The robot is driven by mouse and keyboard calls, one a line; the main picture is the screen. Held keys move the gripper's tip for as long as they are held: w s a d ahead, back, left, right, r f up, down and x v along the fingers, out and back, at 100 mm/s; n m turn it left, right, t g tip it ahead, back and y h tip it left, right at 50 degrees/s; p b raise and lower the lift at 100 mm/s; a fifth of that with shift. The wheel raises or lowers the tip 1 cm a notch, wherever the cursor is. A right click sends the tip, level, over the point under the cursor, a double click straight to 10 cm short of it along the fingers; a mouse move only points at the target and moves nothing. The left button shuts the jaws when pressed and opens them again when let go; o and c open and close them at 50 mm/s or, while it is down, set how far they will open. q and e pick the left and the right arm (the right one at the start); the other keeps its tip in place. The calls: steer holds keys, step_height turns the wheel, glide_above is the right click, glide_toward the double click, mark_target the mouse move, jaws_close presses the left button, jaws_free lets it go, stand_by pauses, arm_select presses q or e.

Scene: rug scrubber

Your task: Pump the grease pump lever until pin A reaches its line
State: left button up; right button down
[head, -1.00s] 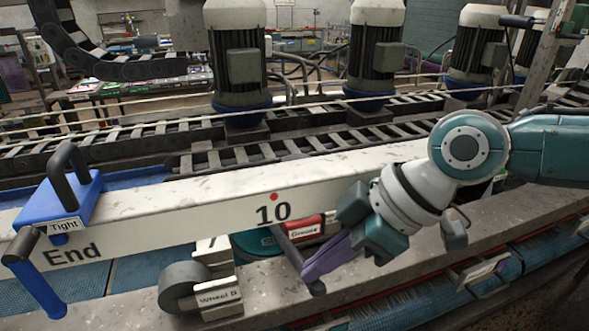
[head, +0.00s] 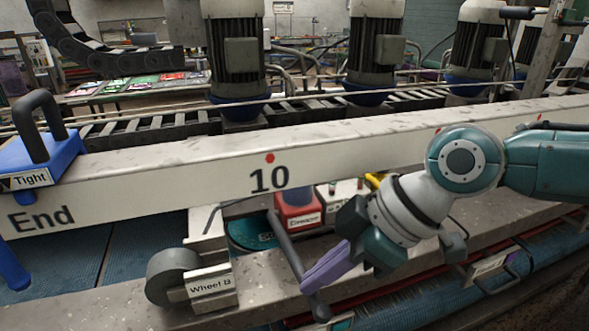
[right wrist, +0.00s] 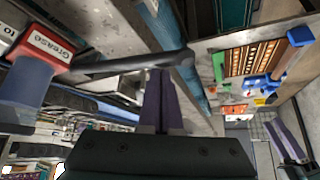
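The grease pump (head: 298,208) is a red box with a white label, below the beam in the head view. Its red "Grease" label face (right wrist: 45,48) shows at the upper left in the right wrist view. The dark grey lever (head: 286,245) slants down from the pump; it also crosses the right wrist view (right wrist: 125,64). My right gripper (head: 308,284) has its purple fingers close together, with their tips at the lever near its free end. The fingers (right wrist: 160,72) look shut, not around the lever. My left gripper (right wrist: 292,140) seems to show open at the right wrist view's edge. Pin A cannot be made out.
A white beam (head: 340,165) marked "10" and "End" spans the scene above the pump. A wheel block (head: 208,287) stands left of the lever. A blue clamp labelled "Tight" (head: 52,160) sits on the beam. A wooden rack (right wrist: 255,60) is at the upper right.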

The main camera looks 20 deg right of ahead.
step_height(320, 180, up, 10)
steer(key=p, duration=0.9)
stand_by(0.6)
